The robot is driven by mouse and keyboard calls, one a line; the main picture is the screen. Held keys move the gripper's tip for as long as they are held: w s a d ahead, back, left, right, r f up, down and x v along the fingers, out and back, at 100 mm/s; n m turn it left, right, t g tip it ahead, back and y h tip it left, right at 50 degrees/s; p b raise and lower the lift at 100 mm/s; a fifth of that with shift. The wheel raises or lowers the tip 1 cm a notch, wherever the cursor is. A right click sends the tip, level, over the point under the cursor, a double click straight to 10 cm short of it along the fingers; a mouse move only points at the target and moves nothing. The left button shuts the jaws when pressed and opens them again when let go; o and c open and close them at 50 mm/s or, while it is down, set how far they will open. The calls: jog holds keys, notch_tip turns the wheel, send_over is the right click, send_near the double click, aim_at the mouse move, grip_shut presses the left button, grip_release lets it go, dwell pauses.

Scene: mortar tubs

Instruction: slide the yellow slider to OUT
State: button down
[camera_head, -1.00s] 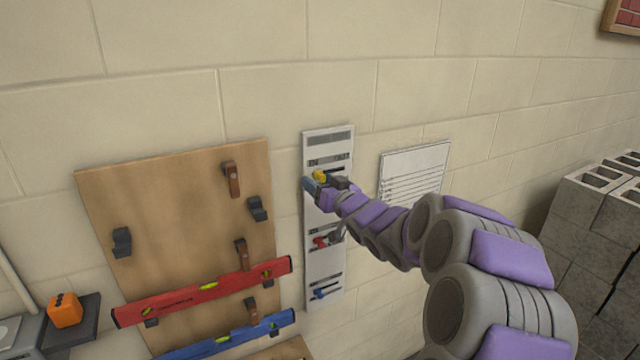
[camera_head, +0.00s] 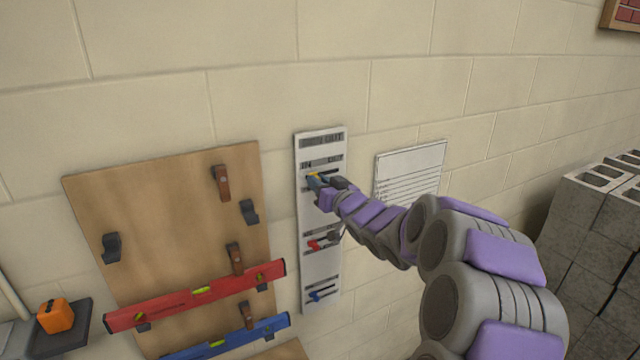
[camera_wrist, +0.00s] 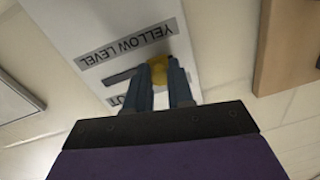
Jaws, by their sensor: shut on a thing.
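The white slider board (camera_head: 319,270) hangs on the wall in the head view. The yellow slider (camera_head: 311,175) is on its upper part, mostly hidden by my gripper (camera_head: 316,180). In the wrist view the yellow slider knob (camera_wrist: 158,70) sits between the two fingers of my gripper (camera_wrist: 163,76), which is shut on it. The label YELLOW LEVEL (camera_wrist: 125,43) shows upside down there. The dark slot (camera_wrist: 121,77) runs left from the knob, with a partly hidden label (camera_wrist: 118,100) near that end. The knob is at the slot's right end in this view.
Below on the board are a red slider (camera_head: 314,245) and a blue slider (camera_head: 316,295). A wooden tool panel (camera_head: 165,220) with a red level (camera_head: 190,296) is at left. A lined sheet (camera_head: 408,170) hangs at right, partly behind my arm. Grey blocks (camera_head: 600,220) stand far right.

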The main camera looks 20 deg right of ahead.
aim_at(336, 171)
jog(key=d+p, duration=0.7)
jog(key=p, duration=0.1)
jog(key=shift+w+r, duration=0.1)
jog(key=shift+a, duration=0.1)
dwell(0.4)
jog(key=c, duration=1.3)
grip_release()
jog(key=shift+c, duration=0.2)
jog(key=o, duration=0.4)
jog(key=shift+d, duration=0.35)
jog(key=shift+c, duration=0.2)
